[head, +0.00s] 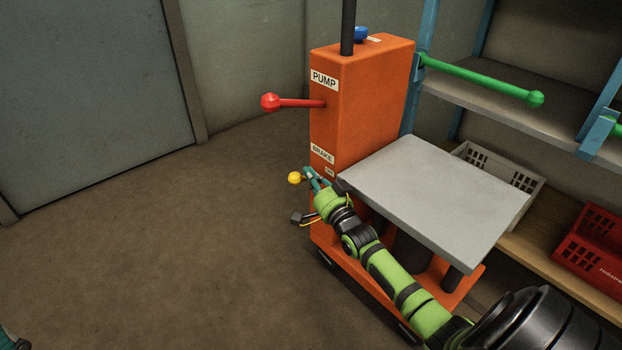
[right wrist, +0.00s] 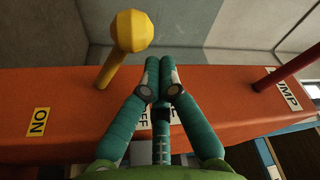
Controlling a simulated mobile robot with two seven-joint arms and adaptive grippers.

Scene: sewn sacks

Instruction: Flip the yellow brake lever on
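The yellow brake lever (head: 295,178) has a ball end and sticks out of the orange cart (head: 358,110), below its BRAKE label. In the right wrist view the lever (right wrist: 131,32) leans toward the OFF label (right wrist: 143,122), away from the ON label (right wrist: 38,122). My right gripper (right wrist: 163,72) has its fingertips together with nothing seen between them. It is beside the lever on the OFF side, with a small gap in that picture. In the head view it (head: 309,174) partly hides the lever's stem. Only a teal bit of my left gripper (head: 8,341) shows at the bottom-left corner.
A red pump lever (head: 290,102) sticks out higher on the cart. The cart's grey platform (head: 440,185) lies right of my right gripper. A shelf (head: 490,100) with green-handled bars, a grey crate (head: 510,175) and a red crate (head: 590,245) stands right. The floor at left is clear.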

